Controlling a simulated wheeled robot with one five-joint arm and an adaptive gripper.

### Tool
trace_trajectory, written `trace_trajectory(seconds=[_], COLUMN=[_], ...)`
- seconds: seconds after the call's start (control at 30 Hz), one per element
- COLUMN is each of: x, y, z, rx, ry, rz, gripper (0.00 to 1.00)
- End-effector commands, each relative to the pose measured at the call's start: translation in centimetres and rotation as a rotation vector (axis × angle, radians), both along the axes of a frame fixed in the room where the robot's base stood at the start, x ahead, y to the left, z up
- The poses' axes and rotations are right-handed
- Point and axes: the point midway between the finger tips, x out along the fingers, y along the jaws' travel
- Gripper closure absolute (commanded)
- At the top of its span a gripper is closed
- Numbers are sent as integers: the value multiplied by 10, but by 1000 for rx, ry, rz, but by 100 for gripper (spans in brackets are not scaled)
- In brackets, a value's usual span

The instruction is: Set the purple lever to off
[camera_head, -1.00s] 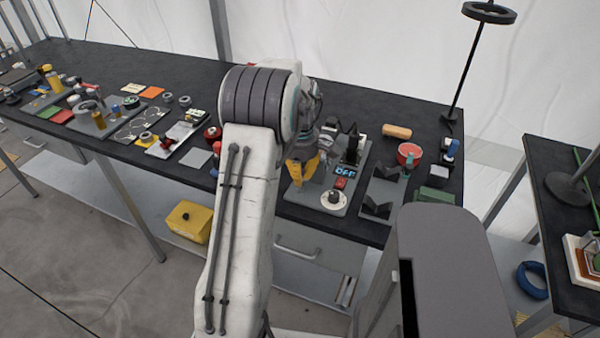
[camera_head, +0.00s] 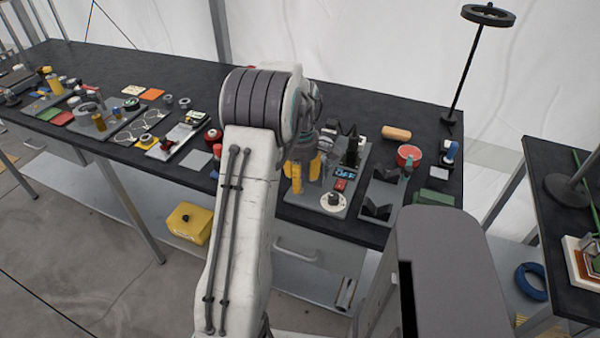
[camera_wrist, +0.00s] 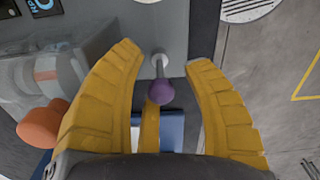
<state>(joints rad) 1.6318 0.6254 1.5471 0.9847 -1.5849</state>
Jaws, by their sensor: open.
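The purple lever (camera_wrist: 161,90) shows in the wrist view as a purple knob on a short metal stem, standing out of a grey panel (camera_wrist: 172,20). My gripper (camera_wrist: 164,62) is open, with one yellow finger to the left of the lever and one to the right. The knob lies between the fingers, and neither side finger appears to touch it. In the head view my gripper (camera_head: 305,178) is over the left part of the grey control panel (camera_head: 352,190). There the lever is hidden by my gripper and arm.
The panel carries a blue-lettered display (camera_head: 346,171), a red button (camera_head: 340,185) and a white dial (camera_head: 333,201). In the wrist view an orange knob (camera_wrist: 42,125) lies near the left finger. A black and grey holder (camera_head: 380,195) stands to the right.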

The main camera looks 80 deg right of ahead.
Motion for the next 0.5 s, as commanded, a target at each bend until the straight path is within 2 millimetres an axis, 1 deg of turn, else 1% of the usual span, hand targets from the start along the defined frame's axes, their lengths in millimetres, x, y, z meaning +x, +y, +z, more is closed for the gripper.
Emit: trace_trajectory(seconds=[0.17,0.27,0.5], x=[0,0,0], y=[-1,-1,-2], z=[13,27,69], rx=[-4,-5,-6], ry=[0,0,0], rz=[0,0,0], gripper=[55,55,55])
